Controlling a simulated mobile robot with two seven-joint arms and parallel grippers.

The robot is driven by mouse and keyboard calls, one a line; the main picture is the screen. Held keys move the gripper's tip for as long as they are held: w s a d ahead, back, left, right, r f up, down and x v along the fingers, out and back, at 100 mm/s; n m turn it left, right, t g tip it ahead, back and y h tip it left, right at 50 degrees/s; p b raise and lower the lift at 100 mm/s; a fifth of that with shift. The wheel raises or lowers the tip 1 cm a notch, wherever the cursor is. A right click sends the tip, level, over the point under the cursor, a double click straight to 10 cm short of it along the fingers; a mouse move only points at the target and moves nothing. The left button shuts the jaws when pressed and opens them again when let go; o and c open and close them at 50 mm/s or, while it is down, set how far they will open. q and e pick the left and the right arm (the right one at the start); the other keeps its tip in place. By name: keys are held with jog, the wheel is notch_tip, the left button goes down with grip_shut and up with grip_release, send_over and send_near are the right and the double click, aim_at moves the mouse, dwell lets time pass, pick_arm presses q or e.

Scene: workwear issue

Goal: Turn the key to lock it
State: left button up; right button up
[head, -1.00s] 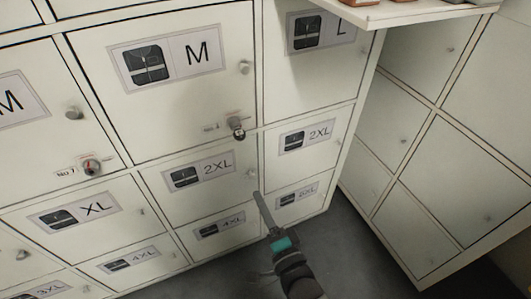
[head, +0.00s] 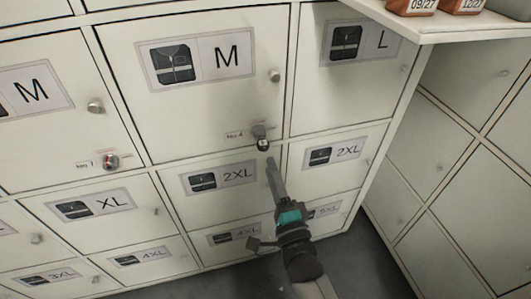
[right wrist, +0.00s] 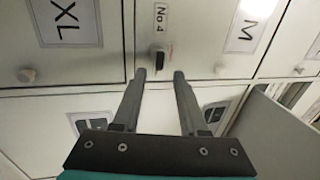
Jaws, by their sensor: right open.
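The lock marked No. 4 (head: 259,131) sits at the lower right of the large M locker door (head: 207,95). A small dark key (head: 263,145) shows at it. In the right wrist view the dark key (right wrist: 157,57) stands out below the No. 4 label (right wrist: 160,15). My right gripper (head: 270,161) is just below the key in the head view. In the right wrist view its two fingers (right wrist: 159,73) are apart, with the key just beyond the gap between the tips, not gripped. My left gripper is not in view.
Another lock with a red mark (head: 111,161) is on the door to the left. Round knobs (head: 275,76) stick out from the doors. A white shelf (head: 440,28) with orange-brown boxes (head: 412,7) juts out at upper right. Grey floor (head: 350,270) is clear below.

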aim_at(265, 149)
jog(key=shift+b+x, duration=0.4)
jog(key=shift+x, duration=1.65)
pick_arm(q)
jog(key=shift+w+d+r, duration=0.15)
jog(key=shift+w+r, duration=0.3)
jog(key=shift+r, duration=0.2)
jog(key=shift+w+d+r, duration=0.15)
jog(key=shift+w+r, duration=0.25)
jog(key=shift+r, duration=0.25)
pick_arm(e)
jog(key=shift+x, duration=0.85)
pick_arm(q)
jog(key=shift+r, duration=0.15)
pick_arm(e)
grip_shut()
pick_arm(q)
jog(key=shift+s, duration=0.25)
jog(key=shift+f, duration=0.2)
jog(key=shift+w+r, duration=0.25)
pick_arm(e)
jog(key=shift+w+a+r, duration=0.1)
jog(key=shift+w+r, duration=0.05)
jog(key=shift+r, duration=0.05)
